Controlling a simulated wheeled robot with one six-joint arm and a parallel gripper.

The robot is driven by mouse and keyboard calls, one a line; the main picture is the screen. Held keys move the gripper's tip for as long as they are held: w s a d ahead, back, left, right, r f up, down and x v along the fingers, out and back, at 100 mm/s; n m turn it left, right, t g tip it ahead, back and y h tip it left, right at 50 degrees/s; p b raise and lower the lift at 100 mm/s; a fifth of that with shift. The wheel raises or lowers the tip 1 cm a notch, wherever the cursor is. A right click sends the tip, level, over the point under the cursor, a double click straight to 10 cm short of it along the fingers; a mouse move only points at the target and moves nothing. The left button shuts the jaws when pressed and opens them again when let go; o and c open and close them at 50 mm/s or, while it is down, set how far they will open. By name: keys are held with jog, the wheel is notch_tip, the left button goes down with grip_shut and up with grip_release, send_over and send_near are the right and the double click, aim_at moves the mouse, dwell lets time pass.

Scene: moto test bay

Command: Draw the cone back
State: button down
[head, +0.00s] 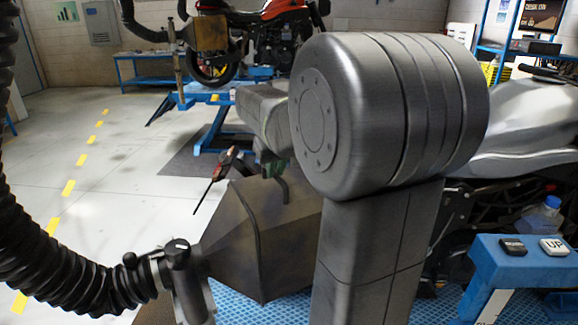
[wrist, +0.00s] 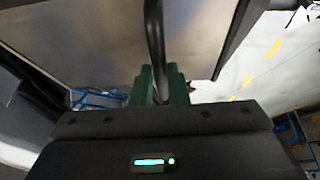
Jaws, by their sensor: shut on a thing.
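The cone (head: 250,238) is a brownish, dull metal hood with flat angled sides, in the lower middle of the head view. Its narrow end joins a pipe fitting on the left. My gripper (head: 272,170) is at its top, partly hidden by my arm. In the wrist view the green fingers (wrist: 160,85) are shut around a thin dark bar handle (wrist: 154,35) on the cone. The cone's face (wrist: 100,30) fills the upper left there. Its right part is hidden behind my arm in the head view.
A black ribbed hose (head: 50,275) curves down the left to the fitting (head: 178,262). A silver motorcycle (head: 530,120) stands at the right behind a blue post with two buttons (head: 552,246). A red motorcycle (head: 275,25) stands on a blue lift behind. Floor at left is clear.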

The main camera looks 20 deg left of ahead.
jog(key=s+a, duration=0.7)
jog(key=shift+s+a, duration=0.15)
jog(key=shift+s, duration=0.15)
jog(key=c, duration=1.6)
grip_release()
jog(key=shift+o, duration=1)
jog(key=shift+s+a, duration=0.15)
jog(key=shift+s, duration=0.05)
jog(key=shift+w, duration=0.1)
jog(key=b+v, duration=0.1)
jog(key=v, duration=1.3)
